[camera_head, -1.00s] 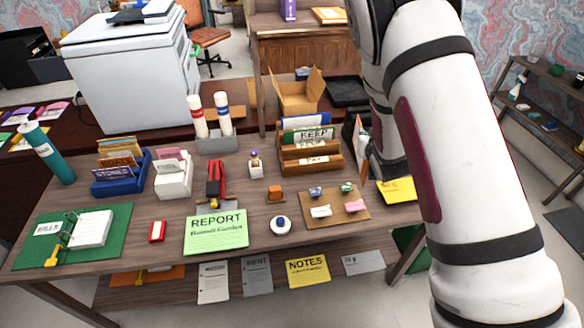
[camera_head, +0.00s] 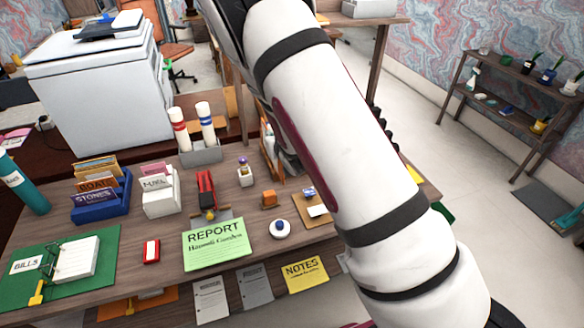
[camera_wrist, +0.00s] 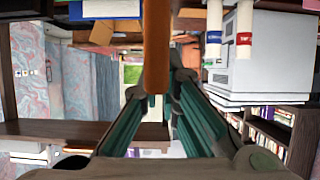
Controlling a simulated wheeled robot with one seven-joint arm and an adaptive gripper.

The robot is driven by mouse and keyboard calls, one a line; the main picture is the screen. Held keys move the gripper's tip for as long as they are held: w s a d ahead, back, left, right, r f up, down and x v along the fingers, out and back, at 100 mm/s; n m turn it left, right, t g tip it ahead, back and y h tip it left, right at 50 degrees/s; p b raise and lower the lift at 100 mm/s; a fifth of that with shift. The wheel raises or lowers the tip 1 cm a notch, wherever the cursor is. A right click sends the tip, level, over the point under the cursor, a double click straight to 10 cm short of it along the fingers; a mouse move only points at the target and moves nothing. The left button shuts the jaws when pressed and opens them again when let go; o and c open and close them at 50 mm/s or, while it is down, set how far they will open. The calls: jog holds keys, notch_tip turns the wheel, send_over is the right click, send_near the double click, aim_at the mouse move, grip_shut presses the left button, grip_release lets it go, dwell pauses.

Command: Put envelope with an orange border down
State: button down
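My gripper (camera_wrist: 160,92) has its two teal-lined fingers on either side of an upright orange-brown edge (camera_wrist: 157,45) in the wrist view. This looks like the envelope with an orange border, seen almost edge-on; its face does not show there. In the head view the envelope (camera_head: 270,146) is a narrow upright strip with an orange edge, beside my arm and above the right part of the desk. My arm hides most of the gripper in that view.
The wooden desk (camera_head: 165,240) holds a blue file holder (camera_head: 103,207), a white holder (camera_head: 161,198), a green REPORT sheet (camera_head: 215,243), a red stapler (camera_head: 206,190) and a round white button (camera_head: 279,229). My arm covers the desk's right part. A printer (camera_head: 100,95) stands behind.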

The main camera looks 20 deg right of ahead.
aim_at(263, 133)
jog(key=b+x, duration=0.2)
jog(key=x, duration=0.1)
jog(key=b+x, duration=0.3)
jog(key=r+b+x, duration=0.1)
jog(key=b+x, duration=0.2)
jog(key=shift+w+a, duration=0.15)
jog(key=shift+w, duration=0.05)
jog(key=w+f+b, duration=0.1)
jog(key=w+b, duration=0.1)
jog(key=b, duration=0.2)
jog(key=w+f+b, duration=0.2)
jog(key=b, duration=0.3)
jog(key=shift+w+f+b, duration=0.1)
jog(key=shift+f+b, duration=0.2)
jog(key=s+r, duration=0.2)
jog(key=r, duration=0.2)
jog(key=shift+s+d+p, duration=0.3)
jog(key=shift+s, duration=0.1)
jog(key=shift+w+d+f, duration=0.1)
jog(key=shift+d+f, duration=0.05)
jog(key=shift+f, duration=0.35)
jog(key=shift+w+d+f, duration=0.1)
jog(key=shift+d+f, duration=0.05)
jog(key=shift+f, duration=0.4)
